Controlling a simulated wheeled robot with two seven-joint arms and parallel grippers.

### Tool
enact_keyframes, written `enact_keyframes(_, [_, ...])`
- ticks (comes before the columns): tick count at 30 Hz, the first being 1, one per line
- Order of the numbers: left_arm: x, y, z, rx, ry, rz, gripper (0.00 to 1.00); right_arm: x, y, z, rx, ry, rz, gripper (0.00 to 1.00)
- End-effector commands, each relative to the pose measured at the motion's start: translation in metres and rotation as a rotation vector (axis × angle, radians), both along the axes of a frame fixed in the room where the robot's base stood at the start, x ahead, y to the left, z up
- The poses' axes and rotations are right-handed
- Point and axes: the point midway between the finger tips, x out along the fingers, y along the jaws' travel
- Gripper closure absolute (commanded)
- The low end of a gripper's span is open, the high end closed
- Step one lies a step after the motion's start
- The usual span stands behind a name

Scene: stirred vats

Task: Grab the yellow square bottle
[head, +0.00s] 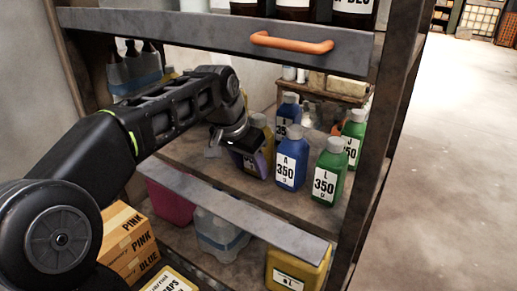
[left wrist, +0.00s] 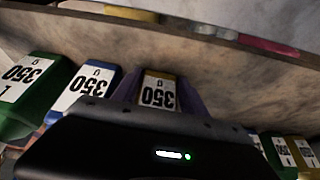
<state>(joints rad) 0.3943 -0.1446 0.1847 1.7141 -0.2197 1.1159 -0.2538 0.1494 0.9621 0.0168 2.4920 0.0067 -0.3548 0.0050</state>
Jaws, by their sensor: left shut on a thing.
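The yellow square bottle (head: 263,131) stands on the middle shelf, beside a blue bottle, partly hidden behind my left gripper (head: 246,157). In the left wrist view the yellow bottle (left wrist: 159,92) shows its white 350 label upside down, between the two purple fingers of my left gripper (left wrist: 160,98). The fingers are shut on the bottle, one on each side. The dark gripper body hides the rest of it. I cannot tell whether the bottle is lifted off the shelf. My right gripper is not in view.
A blue bottle (head: 291,164) and a green bottle (head: 327,176) stand close to the right, with more bottles behind. A drawer front with an orange handle (head: 291,43) is above. The lower shelf holds a yellow container (head: 298,268) and a clear bottle pack (head: 219,236). Floor at right is clear.

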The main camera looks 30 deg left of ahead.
Motion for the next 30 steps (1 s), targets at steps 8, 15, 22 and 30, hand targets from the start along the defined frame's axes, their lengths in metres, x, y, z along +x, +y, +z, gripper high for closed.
enact_keyframes(8, [0.000,0.000,0.000,0.000,0.000,0.000,1.00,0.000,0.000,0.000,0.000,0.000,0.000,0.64])
enact_keyframes(15, [0.000,0.000,0.001,0.001,-0.002,0.000,1.00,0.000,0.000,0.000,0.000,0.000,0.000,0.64])
enact_keyframes(22, [0.001,0.000,0.005,0.001,-0.004,0.000,1.00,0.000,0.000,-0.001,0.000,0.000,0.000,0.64])
enact_keyframes(30, [-0.020,0.001,0.014,0.002,-0.004,0.002,1.00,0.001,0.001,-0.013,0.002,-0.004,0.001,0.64])
